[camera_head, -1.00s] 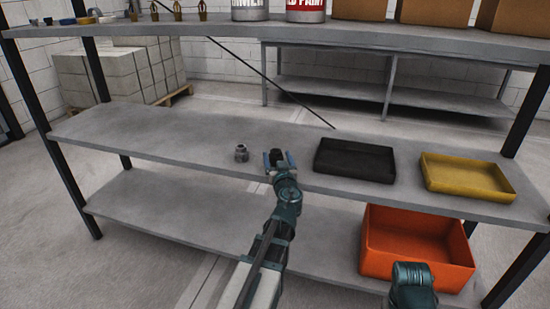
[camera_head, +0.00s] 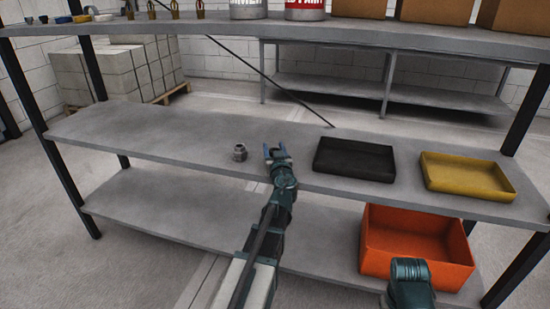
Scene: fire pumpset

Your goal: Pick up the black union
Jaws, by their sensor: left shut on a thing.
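My left gripper (camera_head: 276,151) is over the front part of the middle shelf, between a grey metal fitting and a black tray. It is shut on the black union. The union showed as a dark piece between the fingers a moment ago; now the fingers and wrist mostly hide it. I cannot tell how far above the shelf it is. The grey fitting (camera_head: 240,152) stands upright on the shelf just left of the gripper, apart from it. My right gripper is not in view; only a link of that arm shows at the bottom right.
The empty black tray (camera_head: 354,160) and a yellow tray (camera_head: 467,177) sit on the middle shelf (camera_head: 150,135) to the right. An orange bin (camera_head: 415,245) stands on the lower shelf. The upper shelf holds cans, boxes and small fittings. The middle shelf's left half is clear.

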